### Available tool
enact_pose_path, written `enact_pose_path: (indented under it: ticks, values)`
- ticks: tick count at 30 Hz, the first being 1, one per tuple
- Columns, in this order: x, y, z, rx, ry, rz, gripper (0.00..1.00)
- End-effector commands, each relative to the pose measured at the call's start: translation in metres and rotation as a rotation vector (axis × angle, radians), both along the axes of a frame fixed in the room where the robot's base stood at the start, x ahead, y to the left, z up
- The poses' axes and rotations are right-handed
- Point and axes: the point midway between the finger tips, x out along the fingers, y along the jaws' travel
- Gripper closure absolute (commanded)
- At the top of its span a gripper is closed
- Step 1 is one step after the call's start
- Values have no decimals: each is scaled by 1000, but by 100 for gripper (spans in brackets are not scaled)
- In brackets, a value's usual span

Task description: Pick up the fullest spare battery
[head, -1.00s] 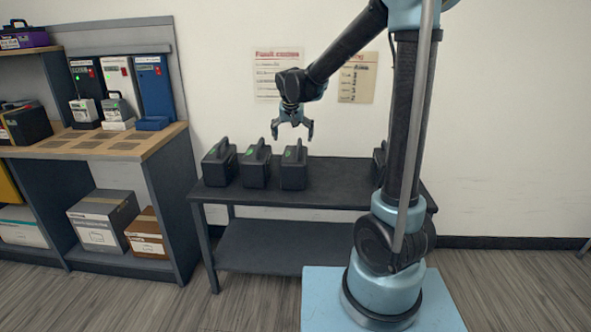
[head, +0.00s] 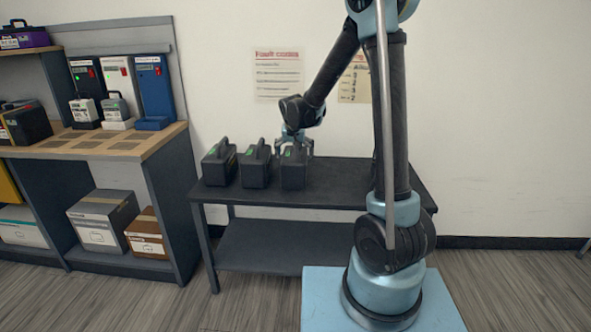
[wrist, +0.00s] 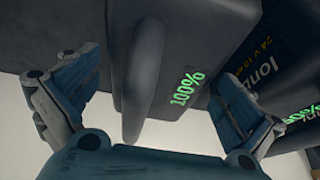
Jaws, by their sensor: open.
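Three black spare batteries with top handles stand in a row on the dark table: the left one (head: 219,163), the middle one (head: 255,165) and the right one (head: 293,172). My gripper (head: 295,147) is open, pointing down at the top of the right battery. In the wrist view, a battery (wrist: 185,45) with a green "100%" reading lies ahead, its handle (wrist: 143,80) between my open fingers (wrist: 155,105). Contact cannot be told. Another battery (wrist: 285,55) beside it has a green reading cut off at the frame edge.
The dark table (head: 350,178) has bare top to the right of the row, partly behind my arm. A shelf unit (head: 160,140) with chargers and boxes stands at the left. Two posters hang on the wall behind, one about fault codes (head: 278,75).

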Motion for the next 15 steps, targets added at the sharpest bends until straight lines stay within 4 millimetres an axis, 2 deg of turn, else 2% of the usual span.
enact_pose_path:
  ticks: [4,12,13,15]
  values:
    - [4,0,-9,0,0,-1,0]
    - [4,-1,-10,0,0,-1,0]
    - [4,-1,-10,0,0,-1,5]
    - [4,-1,-10,0,0,-1,20]
